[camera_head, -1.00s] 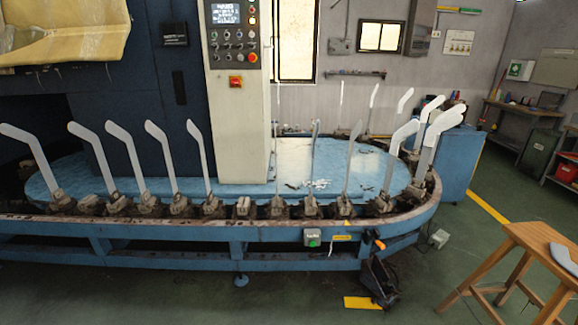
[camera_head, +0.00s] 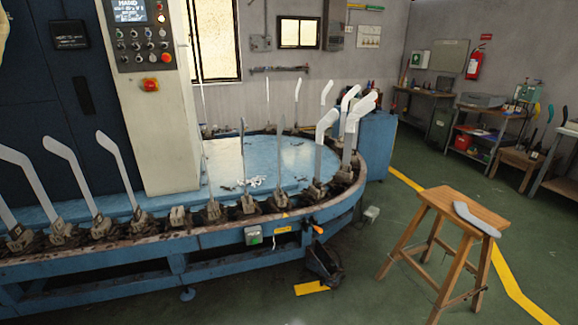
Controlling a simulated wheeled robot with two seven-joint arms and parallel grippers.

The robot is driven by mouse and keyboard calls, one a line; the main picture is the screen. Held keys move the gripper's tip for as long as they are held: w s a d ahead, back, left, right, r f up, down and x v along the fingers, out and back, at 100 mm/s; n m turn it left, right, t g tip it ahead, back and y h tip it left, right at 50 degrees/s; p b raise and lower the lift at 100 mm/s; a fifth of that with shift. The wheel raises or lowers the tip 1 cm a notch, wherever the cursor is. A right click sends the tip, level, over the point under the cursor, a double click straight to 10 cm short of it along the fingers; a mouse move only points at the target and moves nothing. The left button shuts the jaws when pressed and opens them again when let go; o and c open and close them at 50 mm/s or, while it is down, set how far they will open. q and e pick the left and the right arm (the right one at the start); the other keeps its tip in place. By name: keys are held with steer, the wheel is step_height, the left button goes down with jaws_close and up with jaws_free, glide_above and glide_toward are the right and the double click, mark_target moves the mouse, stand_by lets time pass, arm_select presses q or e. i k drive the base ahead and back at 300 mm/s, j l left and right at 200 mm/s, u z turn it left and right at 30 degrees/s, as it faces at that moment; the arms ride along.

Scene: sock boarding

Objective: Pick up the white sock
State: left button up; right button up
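A white or pale grey sock (camera_head: 476,219) lies flat on the seat of a wooden stool (camera_head: 440,198) at the right of the head view. It is bent, and its lower right end reaches the seat's edge. Neither of my grippers shows in the view, so their state is hidden.
A blue oval boarding machine (camera_head: 240,238) with several upright white sock forms (camera_head: 281,165) fills the left and middle. A blue cabinet (camera_head: 376,146) stands behind its right end. Green floor (camera_head: 400,215) lies open between machine and stool. Workbenches (camera_head: 470,108) line the right wall.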

mark_target(461, 208)
steer(key=z, duration=1.4)
